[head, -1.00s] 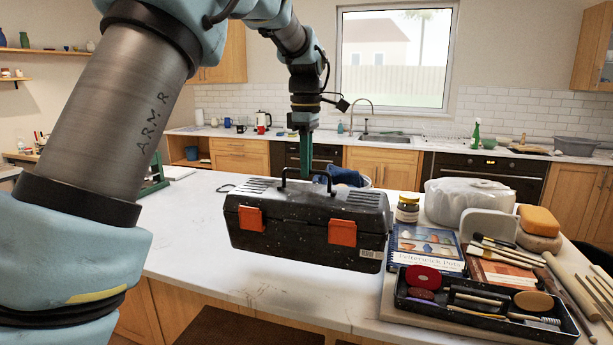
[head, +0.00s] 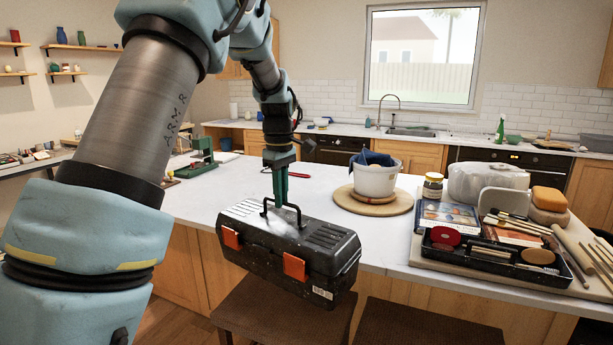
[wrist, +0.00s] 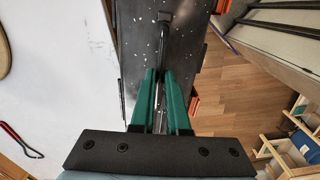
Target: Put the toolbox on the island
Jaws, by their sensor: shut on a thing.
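The toolbox (head: 288,246) is black with orange latches and a black top handle. My gripper (head: 280,205) is shut on that handle, and the toolbox hangs from it, slightly tilted. In the head view the toolbox is at the front edge of the white-topped island (head: 330,222), overlapping the edge and the space in front of it. In the wrist view the green fingers (wrist: 161,105) are on the handle, with the toolbox lid (wrist: 190,45) below, the white island top to the left and wooden floor to the right.
A white bucket with blue cloth (head: 376,178) stands on a round wooden board at the island's middle. A jar (head: 432,186), books and a black tool tray (head: 495,258) crowd the right end. A green device (head: 198,160) stands at the back left. Brown stools (head: 285,312) stand in front.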

